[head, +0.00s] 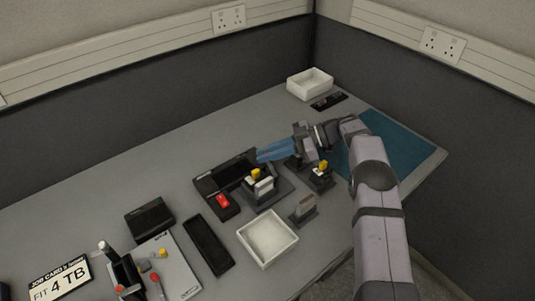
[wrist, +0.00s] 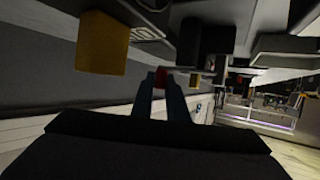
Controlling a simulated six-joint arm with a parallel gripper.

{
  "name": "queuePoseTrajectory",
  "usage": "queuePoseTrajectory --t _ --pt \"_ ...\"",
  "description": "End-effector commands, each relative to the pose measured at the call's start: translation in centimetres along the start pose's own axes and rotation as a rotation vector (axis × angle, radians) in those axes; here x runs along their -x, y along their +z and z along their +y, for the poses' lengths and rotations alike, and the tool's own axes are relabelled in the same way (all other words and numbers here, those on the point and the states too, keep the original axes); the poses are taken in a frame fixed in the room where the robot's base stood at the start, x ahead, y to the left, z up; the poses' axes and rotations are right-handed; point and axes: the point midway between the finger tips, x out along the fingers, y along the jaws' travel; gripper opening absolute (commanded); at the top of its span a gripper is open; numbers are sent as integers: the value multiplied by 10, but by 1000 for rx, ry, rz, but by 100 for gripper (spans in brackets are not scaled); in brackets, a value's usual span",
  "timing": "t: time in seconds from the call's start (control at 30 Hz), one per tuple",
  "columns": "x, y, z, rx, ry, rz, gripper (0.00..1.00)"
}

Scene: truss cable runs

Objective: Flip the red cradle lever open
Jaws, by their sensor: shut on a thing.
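My gripper (head: 262,154) reaches in from the right, low over the dark cradle (head: 268,192) in the middle of the bench. A yellow block (head: 256,173) tops the cradle just below the fingertips; a large yellow block (wrist: 102,43) also shows close by in the wrist view.
A red block (head: 222,201) sits on a black unit to the left. Another yellow-topped fixture (head: 321,167) stands near my wrist. A white tray (head: 267,239) and a black tray (head: 208,244) lie in front. A white bin (head: 310,83) stands at the back corner.

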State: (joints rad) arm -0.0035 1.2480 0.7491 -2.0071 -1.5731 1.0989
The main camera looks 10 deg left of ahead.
Motion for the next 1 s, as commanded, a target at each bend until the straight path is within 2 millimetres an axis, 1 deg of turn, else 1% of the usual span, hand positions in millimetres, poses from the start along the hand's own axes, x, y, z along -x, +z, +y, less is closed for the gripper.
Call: queuePoseTrajectory --t 0.07,0.1,0.13,0.17,0.47,0.57,0.67,0.93,1.0 --pt "-1 0 -1 -1 -3 2 0" --pt "-1 0 -1 -1 -3 2 21" --pt "-1 0 -1 -1 -3 2 28" --pt "-1 0 -1 -1 -2 2 32" --pt "0 0 0 0 0 1 32" --pt "4 1 0 0 1 1 32" --pt "12 1 1 2 3 1 32" --pt "51 3 0 1 3 1 32" --pt "56 1 0 1 1 2 32"
